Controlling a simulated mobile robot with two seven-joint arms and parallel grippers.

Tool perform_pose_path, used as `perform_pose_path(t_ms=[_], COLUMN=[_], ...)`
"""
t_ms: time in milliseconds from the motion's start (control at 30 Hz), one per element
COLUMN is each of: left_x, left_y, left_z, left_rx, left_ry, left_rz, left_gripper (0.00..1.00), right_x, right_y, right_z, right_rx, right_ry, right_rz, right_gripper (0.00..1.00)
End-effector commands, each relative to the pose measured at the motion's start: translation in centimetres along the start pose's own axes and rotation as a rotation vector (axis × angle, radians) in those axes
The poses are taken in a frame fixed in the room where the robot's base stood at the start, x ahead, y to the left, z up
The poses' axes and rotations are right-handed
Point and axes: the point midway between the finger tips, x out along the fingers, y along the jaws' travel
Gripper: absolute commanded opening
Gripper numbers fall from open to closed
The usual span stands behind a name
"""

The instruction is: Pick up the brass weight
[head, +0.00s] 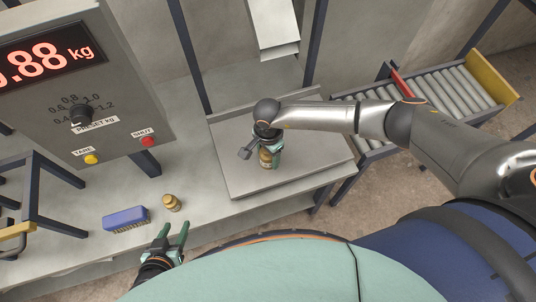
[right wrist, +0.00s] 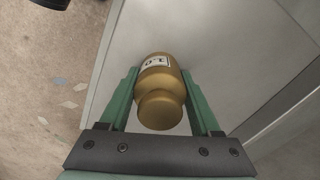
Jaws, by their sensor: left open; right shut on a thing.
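A brass weight (head: 266,159) is between the green fingers of my right gripper (head: 272,155), over the grey scale plate (head: 308,172). In the right wrist view the same brass weight (right wrist: 160,90) shows a white label, partly cut off, and my right gripper (right wrist: 162,88) is shut on it from both sides. I cannot tell whether its base touches the plate. A second, smaller-looking brass weight (head: 172,203) stands on the bench (head: 200,240). My left gripper (head: 172,234) is open and empty, just in front of that second weight.
A chute (head: 273,30) hangs above the plate. A roller conveyor (head: 440,100) is at the right.

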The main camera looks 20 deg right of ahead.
Motion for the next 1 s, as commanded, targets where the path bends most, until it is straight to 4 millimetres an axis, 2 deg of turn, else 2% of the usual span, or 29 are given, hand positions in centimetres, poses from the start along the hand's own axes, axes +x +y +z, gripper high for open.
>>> perform_pose_path(t_ms=[33, 300, 1000], left_x=[0.00, -0.01, 0.01], left_y=[0.00, 0.00, -0.01], left_z=[0.00, -0.01, 0.01], left_rx=[0.000, 0.000, 0.000], left_ry=[0.000, 0.000, 0.000], left_rz=[0.000, 0.000, 0.000], left_gripper=[0.50, 0.50, 0.50], right_x=[-0.01, -0.01, -0.59], right_y=[0.02, 0.03, -0.23], right_z=[-0.03, -0.04, -0.01], right_rx=[0.000, 0.001, 0.000], right_ry=[0.000, 0.001, -0.001], right_rz=[0.001, 0.001, -0.005], right_gripper=[0.28, 0.00, 0.00])
